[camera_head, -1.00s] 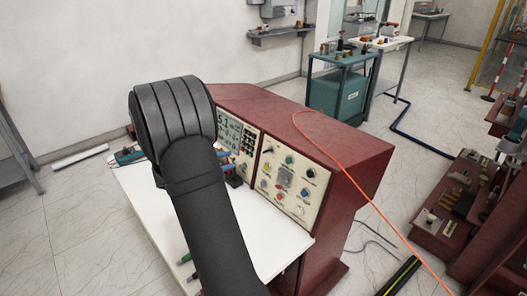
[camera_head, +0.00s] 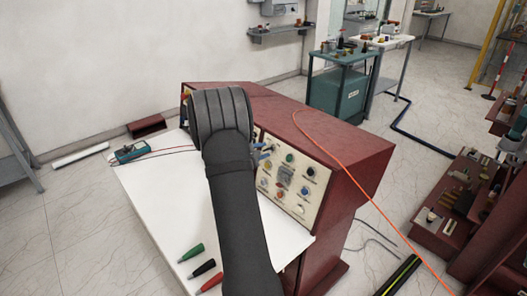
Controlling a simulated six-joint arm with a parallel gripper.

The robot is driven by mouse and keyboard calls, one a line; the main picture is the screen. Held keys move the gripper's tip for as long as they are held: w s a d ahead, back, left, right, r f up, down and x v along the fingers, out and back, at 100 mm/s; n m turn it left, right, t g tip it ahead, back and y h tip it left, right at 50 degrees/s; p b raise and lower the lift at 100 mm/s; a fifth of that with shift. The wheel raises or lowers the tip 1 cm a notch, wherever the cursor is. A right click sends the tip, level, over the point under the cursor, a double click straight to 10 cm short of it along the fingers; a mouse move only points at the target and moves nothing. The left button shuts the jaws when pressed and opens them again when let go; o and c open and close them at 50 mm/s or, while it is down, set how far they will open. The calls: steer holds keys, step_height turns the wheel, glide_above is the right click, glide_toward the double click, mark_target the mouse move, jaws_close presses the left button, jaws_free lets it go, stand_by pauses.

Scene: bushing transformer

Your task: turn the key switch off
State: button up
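The cream control panel (camera_head: 292,180) on the front of the dark red console carries several small coloured knobs and buttons around a central plate. I cannot tell which of them is the key switch; it is too small to make out or is hidden. My black arm rises from the bottom and covers the left part of the console front. A small bluish part of my gripper (camera_head: 262,152) shows just right of the arm, in front of the panel's upper left. Its fingertips are mostly hidden, and I cannot tell whether it touches anything or is open.
The white worktop (camera_head: 150,215) holds green, black and red probes (camera_head: 203,268) and a teal meter (camera_head: 130,153) with leads. An orange cable (camera_head: 345,170) runs over the red console (camera_head: 350,150).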

steer(key=shift+w+d+f, duration=0.15)
steer(key=shift+w+d, duration=0.2)
jaws_close()
steer(key=shift+n, duration=0.3)
steer(key=shift+n+g+h, duration=0.25)
steer(key=shift+n, duration=3.85)
steer(key=shift+n+g+h, duration=0.25)
steer(key=shift+n, duration=3.85)
